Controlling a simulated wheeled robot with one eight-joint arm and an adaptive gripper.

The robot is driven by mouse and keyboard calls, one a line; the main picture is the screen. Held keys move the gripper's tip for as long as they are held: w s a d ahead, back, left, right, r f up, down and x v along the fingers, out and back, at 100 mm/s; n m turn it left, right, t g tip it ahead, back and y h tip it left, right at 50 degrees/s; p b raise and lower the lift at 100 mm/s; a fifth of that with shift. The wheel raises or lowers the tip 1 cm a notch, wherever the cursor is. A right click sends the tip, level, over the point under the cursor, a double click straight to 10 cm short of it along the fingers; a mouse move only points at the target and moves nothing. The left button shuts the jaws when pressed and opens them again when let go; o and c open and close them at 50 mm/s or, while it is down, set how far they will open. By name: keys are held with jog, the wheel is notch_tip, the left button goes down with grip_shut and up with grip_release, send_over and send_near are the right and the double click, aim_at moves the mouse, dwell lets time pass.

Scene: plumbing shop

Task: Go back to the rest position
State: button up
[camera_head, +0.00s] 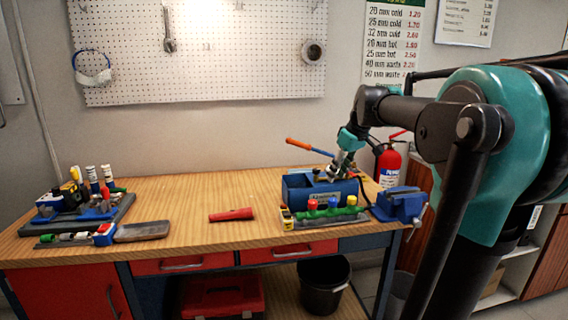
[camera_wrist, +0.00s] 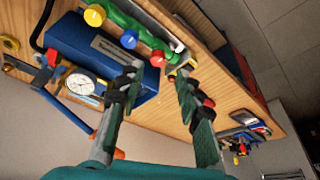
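My gripper (camera_head: 338,168) is above the right part of the wooden workbench (camera_head: 175,195), over the blue box (camera_head: 300,194). In the wrist view its two fingers stand well apart, and nothing shows between the fingertips (camera_wrist: 158,78). The blue box (camera_wrist: 98,58) with a label plate lies below and to the left of the fingers there. My arm reaches in from the right of the head view. How far the fingertips are from the box is hard to tell.
A blue vise (camera_head: 402,204) sits at the bench's right corner, and a manifold with coloured caps (camera_head: 325,212) lies at the front. A red torch-like object (camera_head: 231,215) lies mid-bench. A fire extinguisher (camera_head: 388,168) stands behind. Trays with tools (camera_head: 90,215) fill the left end.

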jog(key=s+d+f+m+h, duration=0.1)
jog(key=s+f+m, duration=0.3)
jog(key=s+f, duration=0.7)
jog(key=s+d+f+m+t+h, duration=0.1)
jog(key=s+f+m, duration=0.2)
jog(key=s+f, duration=0.9)
notch_tip(320, 180, down, 6)
jog(key=shift+s+r+m+h, duration=0.1)
jog(key=shift+s+m+h, duration=0.2)
jog(key=shift+m, duration=0.1)
